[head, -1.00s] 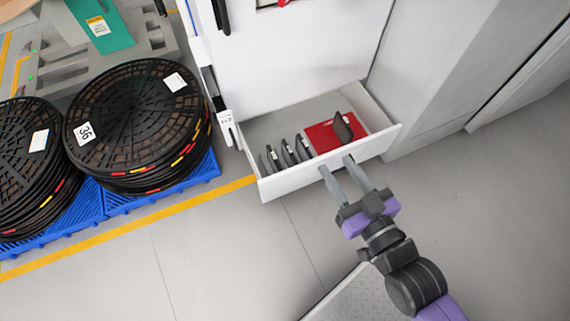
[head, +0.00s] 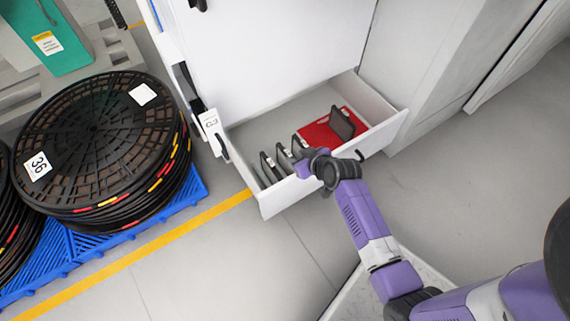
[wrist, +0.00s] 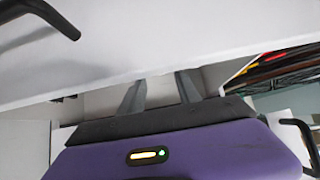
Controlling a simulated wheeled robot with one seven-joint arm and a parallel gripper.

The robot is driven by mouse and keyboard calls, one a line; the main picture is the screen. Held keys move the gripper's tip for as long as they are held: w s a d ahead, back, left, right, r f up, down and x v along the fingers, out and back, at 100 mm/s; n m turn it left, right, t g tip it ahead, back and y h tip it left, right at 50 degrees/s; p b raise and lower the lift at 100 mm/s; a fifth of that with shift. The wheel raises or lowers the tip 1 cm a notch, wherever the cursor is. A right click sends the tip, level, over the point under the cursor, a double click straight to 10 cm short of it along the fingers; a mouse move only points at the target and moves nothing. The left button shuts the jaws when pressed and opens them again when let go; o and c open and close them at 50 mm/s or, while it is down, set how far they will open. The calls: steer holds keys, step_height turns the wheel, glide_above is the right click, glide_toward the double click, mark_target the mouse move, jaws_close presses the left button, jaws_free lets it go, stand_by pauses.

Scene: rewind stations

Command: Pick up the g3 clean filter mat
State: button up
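Several dark filter mats (head: 268,168) with small white tags stand upright in a row in the left part of an open white drawer (head: 283,197). One more dark mat (head: 342,122) stands tilted over a red patch (head: 318,134) at the drawer's right. The tags are too small to read. My gripper (wrist: 161,80) is at the drawer's front wall, close to the row's right end. In the head view my wrist hides its fingers. In the wrist view the fingers are apart, with no mat visible between them.
The white cabinet (head: 280,45) rises behind the drawer, with a "G3" label (head: 210,122) on its left edge. Stacked black reels (head: 95,150) sit on a blue pallet (head: 190,200) to the left. The grey floor in front is clear.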

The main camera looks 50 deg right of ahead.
mark_target(289, 154)
steer(key=b+x, duration=0.3)
steer(key=x, duration=0.3)
steer(key=shift+f+b, duration=0.2)
steer(key=shift+b, duration=0.15)
steer(key=shift+w+d+f, duration=0.15)
steer(key=shift+w+f, duration=0.2)
steer(key=shift+w, duration=0.2)
jaws_close()
stand_by(0.7)
